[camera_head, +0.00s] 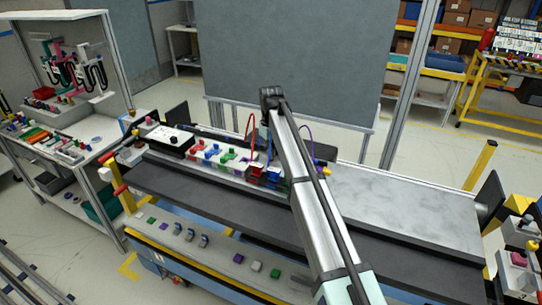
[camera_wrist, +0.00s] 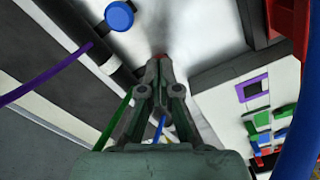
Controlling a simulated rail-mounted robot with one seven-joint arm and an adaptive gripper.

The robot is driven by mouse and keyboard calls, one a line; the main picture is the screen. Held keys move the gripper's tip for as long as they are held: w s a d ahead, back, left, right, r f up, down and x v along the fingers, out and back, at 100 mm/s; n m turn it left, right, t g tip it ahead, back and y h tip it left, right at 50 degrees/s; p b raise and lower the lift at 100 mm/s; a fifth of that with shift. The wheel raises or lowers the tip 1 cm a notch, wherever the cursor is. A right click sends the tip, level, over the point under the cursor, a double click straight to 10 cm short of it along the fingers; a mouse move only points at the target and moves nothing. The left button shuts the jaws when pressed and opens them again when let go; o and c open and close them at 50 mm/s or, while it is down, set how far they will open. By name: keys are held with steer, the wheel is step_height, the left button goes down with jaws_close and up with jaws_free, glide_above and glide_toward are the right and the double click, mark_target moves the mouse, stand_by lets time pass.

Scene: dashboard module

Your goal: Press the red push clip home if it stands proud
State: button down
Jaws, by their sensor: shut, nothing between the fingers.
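My gripper (camera_wrist: 160,62) points away from the wrist camera, with its fingertips together and nothing held between them. In the head view, the dashboard module (camera_head: 228,168) is a pale strip with red, blue, green and purple parts. My arm crosses its right end and hides my gripper there.
A blue round knob (camera_wrist: 119,16) is beside the fingers. Purple (camera_wrist: 48,75), green (camera_wrist: 112,120) and thick blue (camera_wrist: 304,120) cables run close by. A pale panel (camera_wrist: 215,85) has a purple frame and green blocks. The grey worktop (camera_head: 410,200) at right is clear.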

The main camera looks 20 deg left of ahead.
steer(key=shift+r, duration=0.1)
steer(key=shift+r+p, duration=1.75)
steer(key=shift+r, duration=1.7)
